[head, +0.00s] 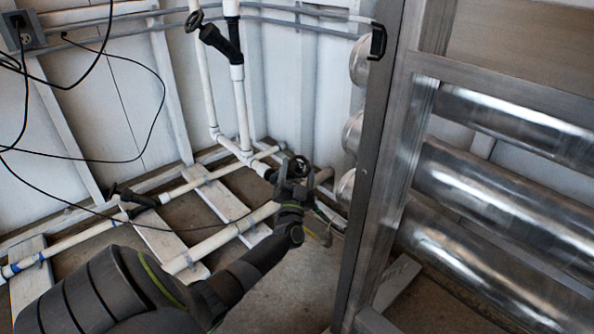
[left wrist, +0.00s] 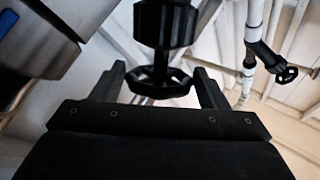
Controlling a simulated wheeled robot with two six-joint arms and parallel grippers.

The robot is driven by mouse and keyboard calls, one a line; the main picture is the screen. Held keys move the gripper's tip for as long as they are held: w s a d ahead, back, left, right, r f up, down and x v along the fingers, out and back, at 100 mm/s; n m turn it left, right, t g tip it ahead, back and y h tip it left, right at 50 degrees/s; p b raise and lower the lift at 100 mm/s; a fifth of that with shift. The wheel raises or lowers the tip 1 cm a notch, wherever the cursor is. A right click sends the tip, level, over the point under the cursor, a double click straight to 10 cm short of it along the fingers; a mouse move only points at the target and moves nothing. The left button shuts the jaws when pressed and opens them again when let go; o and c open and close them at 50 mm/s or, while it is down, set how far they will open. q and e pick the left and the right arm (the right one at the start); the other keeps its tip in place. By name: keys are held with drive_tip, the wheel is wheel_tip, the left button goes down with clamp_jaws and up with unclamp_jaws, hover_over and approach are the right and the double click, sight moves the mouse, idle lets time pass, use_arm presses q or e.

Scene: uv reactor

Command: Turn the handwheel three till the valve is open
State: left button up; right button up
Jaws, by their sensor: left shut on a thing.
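A black handwheel (head: 299,166) sits on a black valve at the low white pipes, near the middle of the head view. My left gripper (head: 292,184) reaches it from below and is shut on it. In the left wrist view the handwheel (left wrist: 160,94) lies between the two fingers of my left gripper (left wrist: 159,76), with its dark valve body (left wrist: 165,25) behind it. No number shows on the wheel, and I cannot tell how far the valve is turned. My right gripper is in neither view.
Another valve with a handwheel (head: 194,20) is on the upright pipes; a further black valve (head: 140,197) is on the low pipes at left. A metal frame (head: 368,170) with shiny cylinders (head: 500,200) stands at right. Black cables (head: 105,160) hang at left.

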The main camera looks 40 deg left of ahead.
use_arm(q)
drive_tip(key=shift+f+n+y, duration=0.1)
drive_tip(key=shift+n+y, duration=0.3)
drive_tip(key=shift+y, duration=0.2)
drive_tip(key=o, duration=0.6)
